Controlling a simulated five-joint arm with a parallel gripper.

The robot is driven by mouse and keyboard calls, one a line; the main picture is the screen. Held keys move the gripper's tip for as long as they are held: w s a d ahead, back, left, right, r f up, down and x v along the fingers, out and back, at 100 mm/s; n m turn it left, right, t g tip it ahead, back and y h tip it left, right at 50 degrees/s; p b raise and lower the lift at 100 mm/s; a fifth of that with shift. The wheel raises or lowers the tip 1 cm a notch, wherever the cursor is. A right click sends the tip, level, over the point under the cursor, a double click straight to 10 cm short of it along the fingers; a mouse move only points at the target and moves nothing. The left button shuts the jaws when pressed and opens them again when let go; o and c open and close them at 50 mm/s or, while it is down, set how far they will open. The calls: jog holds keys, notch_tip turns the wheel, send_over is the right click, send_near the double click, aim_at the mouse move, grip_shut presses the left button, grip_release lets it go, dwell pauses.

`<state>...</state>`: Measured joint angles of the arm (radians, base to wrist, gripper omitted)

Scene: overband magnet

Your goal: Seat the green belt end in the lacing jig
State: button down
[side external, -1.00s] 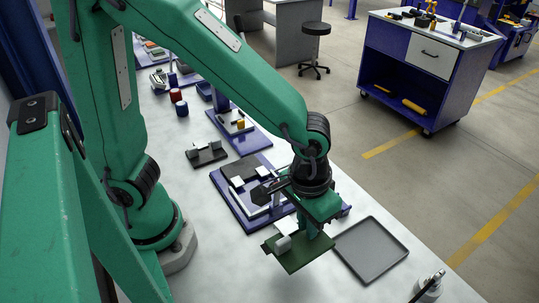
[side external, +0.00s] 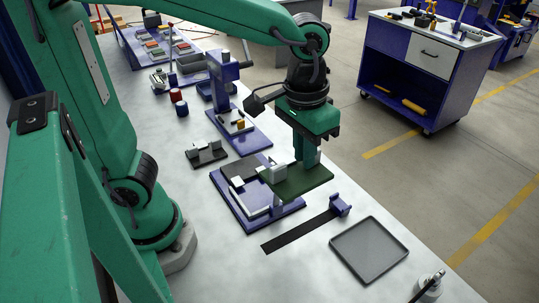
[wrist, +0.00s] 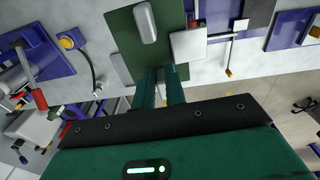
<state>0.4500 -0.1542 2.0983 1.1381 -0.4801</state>
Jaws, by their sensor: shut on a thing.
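The green belt end (side external: 312,183) is a flat dark green piece with a pale block (side external: 273,174) at its left end. My gripper (side external: 306,160) is shut on it from above and holds it roughly level. The belt end also shows in the wrist view (wrist: 122,38), below the fingers (wrist: 160,88), with the pale block on its face. The lacing jig (side external: 226,196), a purple base with a dark plate and pale bars, lies at its left. The belt end overlaps the jig's right side in the side view; I cannot tell whether they touch.
A black strip (side external: 295,232) with a purple block (side external: 341,205) lies in front. A grey tray (side external: 369,249) is at the right. A small black fixture (side external: 207,154) and a purple press stand (side external: 222,85) are behind the jig.

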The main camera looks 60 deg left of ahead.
jog(key=a, duration=1.4)
notch_tip(320, 180, down, 11)
jog(key=w, duration=0.1)
jog(key=shift+a, duration=0.15)
jog(key=shift+f, duration=0.2)
jog(key=shift+f, duration=2.7)
jog(key=shift+f, duration=1.2)
jog(key=c, duration=1.4)
grip_release()
jog(key=shift+o, duration=0.2)
jog(key=shift+r, duration=0.15)
